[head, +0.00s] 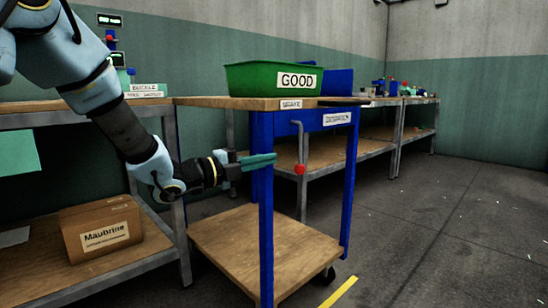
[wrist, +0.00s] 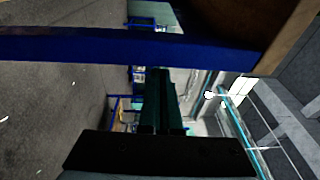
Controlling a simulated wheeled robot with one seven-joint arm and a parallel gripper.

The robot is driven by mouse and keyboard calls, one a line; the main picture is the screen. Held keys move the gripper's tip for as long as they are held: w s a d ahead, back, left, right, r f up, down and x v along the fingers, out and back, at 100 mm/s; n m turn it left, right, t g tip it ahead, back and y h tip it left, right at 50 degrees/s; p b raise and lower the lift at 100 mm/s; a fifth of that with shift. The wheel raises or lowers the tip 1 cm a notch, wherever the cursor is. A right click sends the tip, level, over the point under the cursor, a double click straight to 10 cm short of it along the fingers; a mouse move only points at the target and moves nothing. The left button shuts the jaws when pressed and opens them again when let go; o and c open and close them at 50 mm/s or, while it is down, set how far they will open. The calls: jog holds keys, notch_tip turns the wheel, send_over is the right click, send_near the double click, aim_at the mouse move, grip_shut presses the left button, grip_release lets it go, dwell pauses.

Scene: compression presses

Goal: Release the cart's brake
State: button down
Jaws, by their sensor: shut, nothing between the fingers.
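The cart (head: 263,215) has a blue frame, a wooden top and a wooden lower shelf. Under its top edge is a "BRAKE" label (head: 291,104). Below it hangs a bent grey lever (head: 303,145) with a red knob (head: 299,169) at its lower end. My gripper (head: 275,159) is shut and empty. Its teal fingers pass in front of the near blue post, with the tips a little left of the knob. In the wrist view the dark fingers (wrist: 160,100) point at a blue bar (wrist: 90,46). I cannot make out the knob or lever there.
A green bin (head: 250,78) marked "GOOD" stands on the cart top. A workbench (head: 60,108) with a "Maubrine" box (head: 103,232) on its lower shelf is at the left. More benches line the back. The floor at the right is clear.

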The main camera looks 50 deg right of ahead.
jog(key=p+v, duration=0.1)
jog(key=v, duration=0.6)
jog(key=shift+a+p, duration=0.15)
jog(key=shift+p, duration=0.15)
jog(key=shift+r, duration=0.15)
